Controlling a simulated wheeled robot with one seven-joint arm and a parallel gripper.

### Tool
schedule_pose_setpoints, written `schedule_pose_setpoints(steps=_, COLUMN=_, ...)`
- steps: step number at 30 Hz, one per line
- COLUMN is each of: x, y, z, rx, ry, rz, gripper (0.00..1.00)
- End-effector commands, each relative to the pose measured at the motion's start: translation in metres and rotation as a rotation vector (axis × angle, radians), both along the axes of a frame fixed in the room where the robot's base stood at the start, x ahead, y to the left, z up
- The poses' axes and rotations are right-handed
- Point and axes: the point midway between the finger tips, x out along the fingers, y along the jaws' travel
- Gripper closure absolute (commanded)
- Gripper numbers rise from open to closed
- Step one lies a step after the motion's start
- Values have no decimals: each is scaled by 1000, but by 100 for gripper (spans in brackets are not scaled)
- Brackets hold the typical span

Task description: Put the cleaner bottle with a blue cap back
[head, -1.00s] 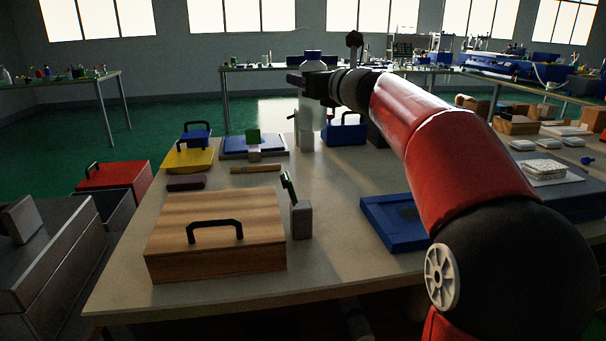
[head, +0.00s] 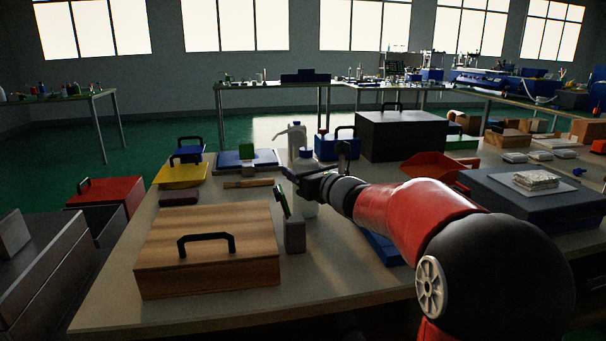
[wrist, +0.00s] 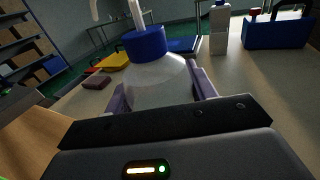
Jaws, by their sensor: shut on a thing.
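The cleaner bottle (head: 307,190) is translucent white with a blue cap and a thin spout bent to the left. My gripper (head: 303,174) is shut on its body below the cap and holds it upright above the middle of the bench. In the wrist view the bottle (wrist: 158,80) stands between my fingers, its blue cap (wrist: 143,43) facing up and its lower part hidden by my gripper. I cannot tell whether its base touches the bench. A second pale bottle (wrist: 219,36) stands behind it, to the right in the wrist view.
A wooden box (head: 205,255) with a black handle and a grey holder (head: 295,235) with a green-handled tool stand in front, left of the bottle. A blue toolbox (head: 337,147) and a dark case (head: 402,135) stand behind. Bare bench (head: 225,196) shows left of the bottle.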

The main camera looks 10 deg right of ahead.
Motion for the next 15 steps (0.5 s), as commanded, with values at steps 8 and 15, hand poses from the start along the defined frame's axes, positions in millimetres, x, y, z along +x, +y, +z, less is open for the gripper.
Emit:
schedule_pose_setpoints(steps=8, x=0, y=0, z=0, rx=0, ry=-3, rz=0, gripper=68)
schedule_pose_setpoints(steps=15, x=0, y=0, z=-2, rx=0, ry=-1, rz=0, gripper=26)
